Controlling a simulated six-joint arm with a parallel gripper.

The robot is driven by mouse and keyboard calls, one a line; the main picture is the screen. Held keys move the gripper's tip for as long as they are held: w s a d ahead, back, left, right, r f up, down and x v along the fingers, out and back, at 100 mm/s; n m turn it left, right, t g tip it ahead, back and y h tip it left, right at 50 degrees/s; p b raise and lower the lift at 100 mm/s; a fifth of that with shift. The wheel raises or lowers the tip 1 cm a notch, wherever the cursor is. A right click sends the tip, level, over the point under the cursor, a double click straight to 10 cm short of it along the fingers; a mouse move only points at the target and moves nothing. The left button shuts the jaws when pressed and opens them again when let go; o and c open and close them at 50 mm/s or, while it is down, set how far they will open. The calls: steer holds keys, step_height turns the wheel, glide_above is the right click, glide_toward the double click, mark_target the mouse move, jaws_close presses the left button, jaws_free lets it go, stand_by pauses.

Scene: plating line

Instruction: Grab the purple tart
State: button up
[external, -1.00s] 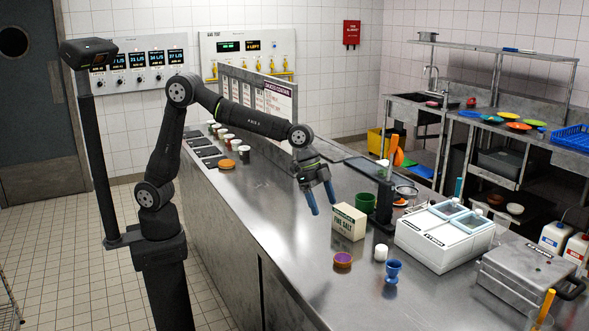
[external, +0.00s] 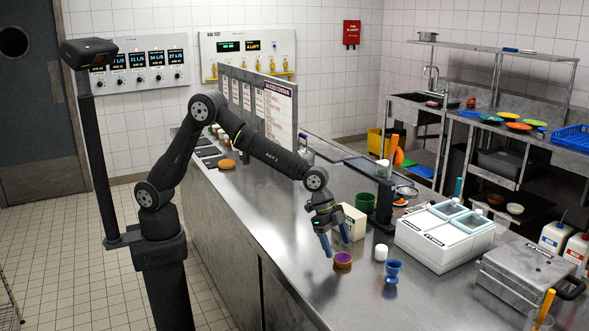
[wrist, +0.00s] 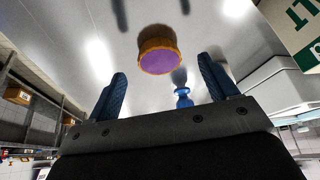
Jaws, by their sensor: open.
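The purple tart (external: 343,261) sits on the steel counter near its front edge, with a purple top and an orange-brown crust. It also shows in the wrist view (wrist: 160,52), ahead of my gripper and between the lines of its two fingers. My gripper (external: 336,246) has blue fingers and is just above and beside the tart in the external view. In the wrist view the fingers (wrist: 165,85) stand wide apart with nothing between them. I cannot tell the exact gap between fingertips and tart.
The fine salt box (external: 354,222) is close behind my gripper. A green container (external: 365,203) and a white two-lidded unit (external: 440,240) stand farther back and right. The counter left of the tart is clear.

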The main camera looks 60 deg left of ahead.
mark_target(342, 257)
steer(key=shift+d+x, duration=0.2)
steer(key=shift+x, duration=1.75)
steer(key=shift+r, duration=0.1)
steer(key=c, duration=0.8)
steer(key=shift+o, duration=0.2)
steer(key=shift+r, duration=0.1)
